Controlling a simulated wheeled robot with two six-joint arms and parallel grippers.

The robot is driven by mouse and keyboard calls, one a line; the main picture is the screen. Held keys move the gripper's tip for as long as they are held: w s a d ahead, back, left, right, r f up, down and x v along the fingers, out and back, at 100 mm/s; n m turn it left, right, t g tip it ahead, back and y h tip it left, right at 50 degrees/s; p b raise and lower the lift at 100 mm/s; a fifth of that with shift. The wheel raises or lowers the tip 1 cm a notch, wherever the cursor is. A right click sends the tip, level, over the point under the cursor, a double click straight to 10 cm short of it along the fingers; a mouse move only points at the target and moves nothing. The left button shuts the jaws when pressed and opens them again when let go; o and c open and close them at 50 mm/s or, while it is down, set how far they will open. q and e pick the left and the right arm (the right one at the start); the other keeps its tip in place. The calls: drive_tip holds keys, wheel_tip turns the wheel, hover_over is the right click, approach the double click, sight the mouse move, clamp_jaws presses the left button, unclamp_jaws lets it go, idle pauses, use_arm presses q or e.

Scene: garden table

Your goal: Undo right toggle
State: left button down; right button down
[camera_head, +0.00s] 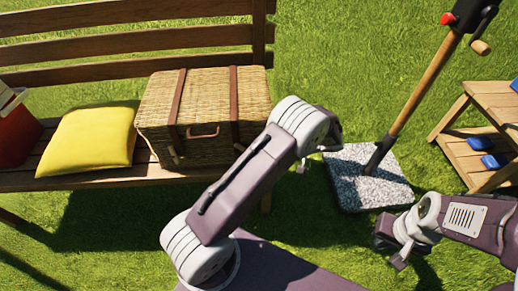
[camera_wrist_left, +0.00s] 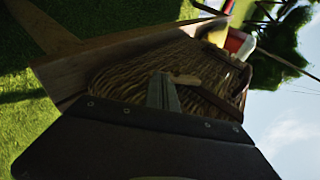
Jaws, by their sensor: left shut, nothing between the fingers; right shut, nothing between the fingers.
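A wicker basket (camera_head: 200,105) with a closed lid and two brown leather straps sits on the wooden bench. Its left strap (camera_head: 177,100) and right strap (camera_head: 233,92) run over the lid to the front. My left arm covers the lower right front of the basket in the head view, and its fingertips are hidden there. In the left wrist view my left gripper (camera_wrist_left: 163,92) is shut and empty, close to the basket front, beside a tan wooden toggle (camera_wrist_left: 185,79) on a strap. I cannot tell if they touch. My right gripper (camera_head: 391,250) is shut and empty over the grass.
A yellow cushion (camera_head: 88,140) lies left of the basket, and a red container (camera_head: 17,135) stands farther left. A stone base (camera_head: 365,180) with a wooden pole (camera_head: 425,85) stands right of the bench. A wooden step stand (camera_head: 485,120) holds blue items at the far right.

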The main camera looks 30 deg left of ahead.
use_arm(q)
drive_tip(key=shift+f+g+y, duration=0.3)
drive_tip(key=shift+f+y, duration=0.1)
drive_tip(key=shift+y, duration=0.3)
use_arm(e)
drive_tip(key=shift+f, duration=0.1)
use_arm(q)
drive_tip(key=shift+r, duration=0.1)
drive_tip(key=shift+r+p, duration=0.65)
drive_tip(key=shift+r, duration=0.05)
use_arm(e)
drive_tip(key=shift+r, duration=0.7)
drive_tip(key=shift+d+r, duration=0.1)
